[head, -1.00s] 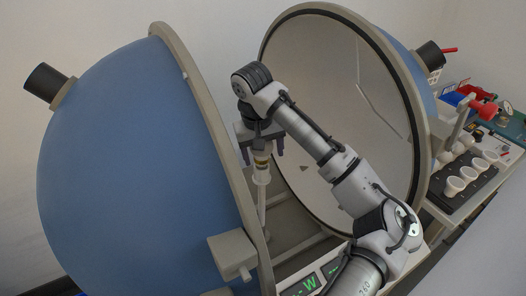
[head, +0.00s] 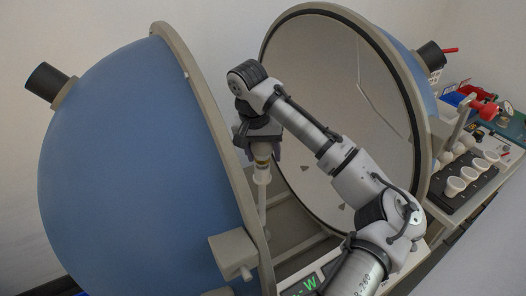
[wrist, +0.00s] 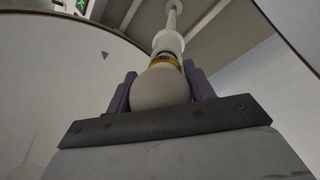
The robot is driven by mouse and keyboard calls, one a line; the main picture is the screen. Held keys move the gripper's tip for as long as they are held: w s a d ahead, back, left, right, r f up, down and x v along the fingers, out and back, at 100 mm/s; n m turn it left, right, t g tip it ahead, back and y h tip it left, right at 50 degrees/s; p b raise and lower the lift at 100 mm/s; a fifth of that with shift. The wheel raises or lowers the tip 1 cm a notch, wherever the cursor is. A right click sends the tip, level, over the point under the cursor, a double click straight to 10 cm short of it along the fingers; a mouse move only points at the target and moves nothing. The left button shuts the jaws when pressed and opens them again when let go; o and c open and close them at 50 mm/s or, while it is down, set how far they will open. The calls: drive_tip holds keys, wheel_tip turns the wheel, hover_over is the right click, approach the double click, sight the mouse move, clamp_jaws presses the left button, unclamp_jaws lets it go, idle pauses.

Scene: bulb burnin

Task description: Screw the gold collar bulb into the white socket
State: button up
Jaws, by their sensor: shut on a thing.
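The bulb with the gold collar (wrist: 160,88) is held between the purple fingers of my gripper (wrist: 160,88), which is shut on its white globe. The gold collar shows at the mouth of the white socket (wrist: 168,41) in the wrist view, in line with it. How deep the base sits in the socket is hidden. In the head view my gripper (head: 262,148) points down above the white socket (head: 262,178), which tops a pale post between the two halves of the sphere. A little gold shows there between gripper and socket.
A blue half sphere (head: 110,160) with a beige rim stands close left of my gripper. The other open half (head: 345,110) stands at right behind my arm. Several white cups (head: 455,186) stand on a dark rack at far right. A green-lit display (head: 308,283) is below.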

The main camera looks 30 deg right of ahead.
drive_tip(key=m, duration=0.5)
drive_tip(key=shift+r+g, duration=0.1)
drive_tip(key=shift+g, duration=0.3)
drive_tip(key=m, duration=0.4)
drive_tip(key=shift+g+y, duration=0.3)
drive_tip(key=shift+y, duration=0.1)
drive_tip(key=m, duration=0.5)
drive_tip(key=shift+y, duration=0.4)
drive_tip(key=m, duration=0.4)
drive_tip(key=shift+a+y, duration=0.1)
drive_tip(key=shift+y, duration=0.2)
drive_tip(key=o, duration=0.9)
drive_tip(key=shift+c, duration=0.2)
